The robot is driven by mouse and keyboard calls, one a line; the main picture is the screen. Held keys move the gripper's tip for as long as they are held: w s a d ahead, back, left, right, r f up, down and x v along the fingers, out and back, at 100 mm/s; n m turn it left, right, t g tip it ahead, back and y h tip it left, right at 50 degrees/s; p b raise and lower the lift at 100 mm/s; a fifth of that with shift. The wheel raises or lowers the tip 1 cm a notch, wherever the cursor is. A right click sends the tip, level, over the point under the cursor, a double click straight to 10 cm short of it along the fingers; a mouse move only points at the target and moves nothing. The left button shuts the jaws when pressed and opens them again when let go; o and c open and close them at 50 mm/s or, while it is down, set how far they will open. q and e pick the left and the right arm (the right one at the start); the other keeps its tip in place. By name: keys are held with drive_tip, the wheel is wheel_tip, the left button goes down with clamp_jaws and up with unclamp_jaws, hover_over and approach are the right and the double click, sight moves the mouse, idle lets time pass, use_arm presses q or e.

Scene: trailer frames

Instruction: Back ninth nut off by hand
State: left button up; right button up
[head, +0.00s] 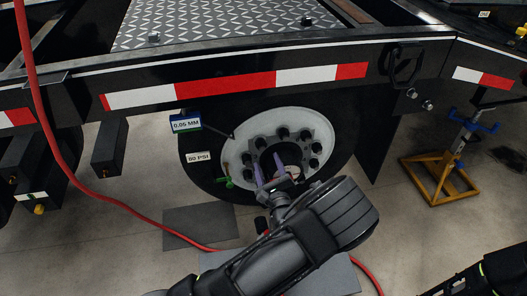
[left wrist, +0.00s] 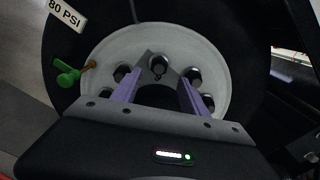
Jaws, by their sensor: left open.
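The white wheel disc (head: 236,151) sits in a black tyre under the trailer frame, with several dark nuts (head: 283,133) in a ring around its hub. I cannot tell which one is the ninth. My left gripper (head: 268,166) is open in front of the lower middle of the wheel, its purple fingers pointing at it. In the left wrist view, the fingers (left wrist: 160,88) stand apart, and one nut (left wrist: 158,66) shows beyond and between their tips. Nothing is visibly held. The fingers and my arm hide the lower nuts. My right gripper does not show.
A red hose (head: 62,150) runs down the left and along the floor. A yellow stand (head: 440,180) is at right.

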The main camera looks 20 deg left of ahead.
sight(262, 149)
use_arm(q)
drive_tip(key=b+x, duration=0.1)
drive_tip(key=x, duration=0.5)
drive_tip(key=shift+w+a, duration=0.2)
drive_tip(key=shift+a, duration=0.05)
drive_tip(key=shift+c, duration=0.5)
clamp_jaws()
